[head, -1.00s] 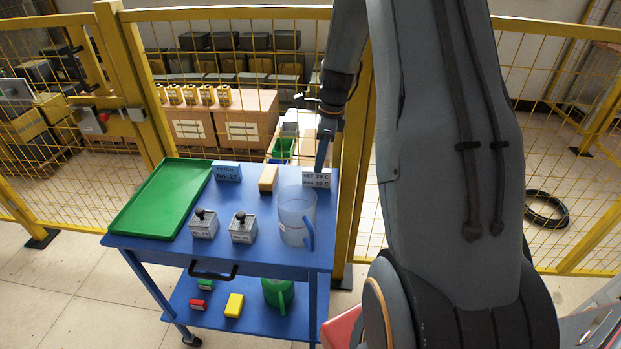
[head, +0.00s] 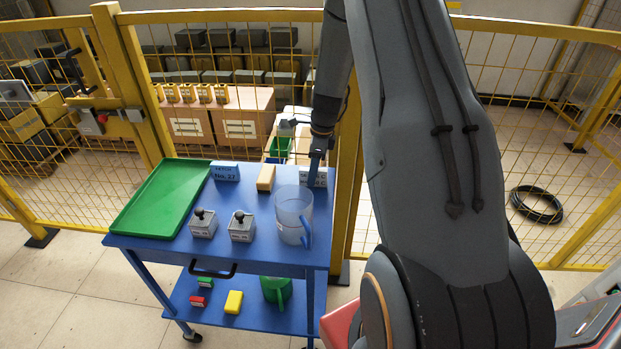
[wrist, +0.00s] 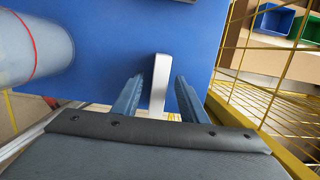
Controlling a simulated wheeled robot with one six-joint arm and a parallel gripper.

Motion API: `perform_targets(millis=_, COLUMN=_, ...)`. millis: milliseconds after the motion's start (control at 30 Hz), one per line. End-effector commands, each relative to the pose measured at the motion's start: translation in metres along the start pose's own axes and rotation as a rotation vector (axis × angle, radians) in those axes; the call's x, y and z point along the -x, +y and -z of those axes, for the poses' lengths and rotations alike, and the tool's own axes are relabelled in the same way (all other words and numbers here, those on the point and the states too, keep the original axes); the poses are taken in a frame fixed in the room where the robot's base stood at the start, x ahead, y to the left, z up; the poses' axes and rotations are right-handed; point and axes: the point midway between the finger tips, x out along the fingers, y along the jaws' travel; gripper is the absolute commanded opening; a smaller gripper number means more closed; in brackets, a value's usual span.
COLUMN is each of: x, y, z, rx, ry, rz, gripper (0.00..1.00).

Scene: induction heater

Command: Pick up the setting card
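The setting card (head: 321,182) is a small white block with dark print, standing upright at the back right of the blue trolley top. My gripper (head: 314,178) is over it in the head view and hides part of it. In the wrist view the card (wrist: 160,75) shows from above as a narrow white slab. My gripper's two blue fingers (wrist: 158,92) are open, one on each side of it, with a visible gap on both sides. The card's lower part near the palm is hidden.
A clear jug (head: 293,215) stands just in front of the card; it also shows in the wrist view (wrist: 32,48). Yellow fencing (head: 350,200) is close behind.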

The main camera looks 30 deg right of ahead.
Motion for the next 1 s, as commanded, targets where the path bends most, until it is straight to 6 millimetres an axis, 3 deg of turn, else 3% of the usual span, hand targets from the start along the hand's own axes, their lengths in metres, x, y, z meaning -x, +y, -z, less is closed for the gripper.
perform_targets(millis=667, x=-0.0047, y=0.0000, z=0.0008, rx=0.000, ry=0.000, rz=0.000, gripper=0.39)
perform_targets(millis=900, x=-0.0047, y=0.0000, z=0.0008, rx=0.000, ry=0.000, rz=0.000, gripper=0.00)
perform_targets(millis=1000, x=-0.0046, y=-0.0001, z=0.0008, rx=0.000, ry=0.000, rz=0.000, gripper=0.00)
